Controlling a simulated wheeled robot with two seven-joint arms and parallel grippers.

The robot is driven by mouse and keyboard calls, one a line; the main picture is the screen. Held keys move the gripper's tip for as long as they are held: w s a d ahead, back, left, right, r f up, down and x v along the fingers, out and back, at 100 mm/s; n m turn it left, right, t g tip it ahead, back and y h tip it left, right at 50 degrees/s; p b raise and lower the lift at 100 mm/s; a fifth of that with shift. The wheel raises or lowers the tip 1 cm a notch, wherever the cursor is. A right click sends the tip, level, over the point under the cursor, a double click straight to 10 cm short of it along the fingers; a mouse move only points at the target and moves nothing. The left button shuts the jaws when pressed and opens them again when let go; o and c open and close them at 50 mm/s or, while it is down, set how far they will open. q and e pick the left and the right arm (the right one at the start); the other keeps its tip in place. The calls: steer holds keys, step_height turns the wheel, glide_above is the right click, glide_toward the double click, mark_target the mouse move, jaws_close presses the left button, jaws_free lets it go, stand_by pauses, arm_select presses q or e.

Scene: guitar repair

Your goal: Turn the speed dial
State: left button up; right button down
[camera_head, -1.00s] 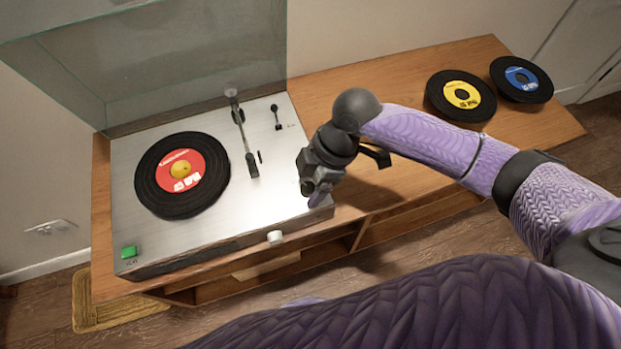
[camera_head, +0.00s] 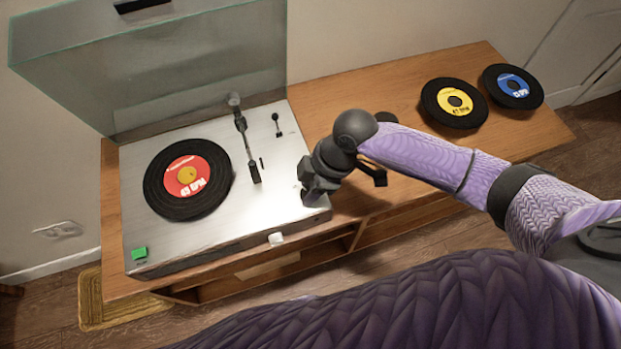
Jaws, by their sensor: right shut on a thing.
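The silver record player (camera_head: 225,222) stands on the wooden cabinet with its clear lid raised. My right gripper (camera_head: 312,196) comes in from the right and is low over the deck's front right corner. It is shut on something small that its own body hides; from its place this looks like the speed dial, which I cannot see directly. A white knob (camera_head: 276,238) sits on the front edge, left of the gripper and apart from it. My left gripper is out of view.
A black record with a red label (camera_head: 187,180) lies on the platter, with the tonearm (camera_head: 244,142) to its right. A green button (camera_head: 139,253) is at the front left corner. Yellow-label (camera_head: 454,102) and blue-label (camera_head: 513,86) records lie right on the cabinet (camera_head: 385,85).

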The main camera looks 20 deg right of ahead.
steer(key=shift+s+r+m+t+p, duration=0.1)
steer(key=shift+r+m+t+p, duration=0.3)
steer(key=shift+m+p, duration=0.75)
steer(key=m+p, duration=0.2)
steer(key=m+t+h+p, duration=0.1)
steer(key=m+p, duration=0.1)
steer(key=p, duration=0.1)
steer(key=shift+s+a+f+t+p, duration=0.1)
steer(key=shift+t+p, duration=0.2)
steer(key=m+p, duration=0.3)
steer(key=shift+f+t+h, duration=0.15)
steer(key=shift+t+h, duration=0.25)
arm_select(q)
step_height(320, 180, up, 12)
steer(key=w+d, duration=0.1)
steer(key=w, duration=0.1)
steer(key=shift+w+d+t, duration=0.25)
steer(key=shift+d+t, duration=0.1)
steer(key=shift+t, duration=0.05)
arm_select(e)
steer(key=shift+m, duration=0.25)
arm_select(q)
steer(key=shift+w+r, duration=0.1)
arm_select(e)
steer(key=shift+f, duration=0.1)
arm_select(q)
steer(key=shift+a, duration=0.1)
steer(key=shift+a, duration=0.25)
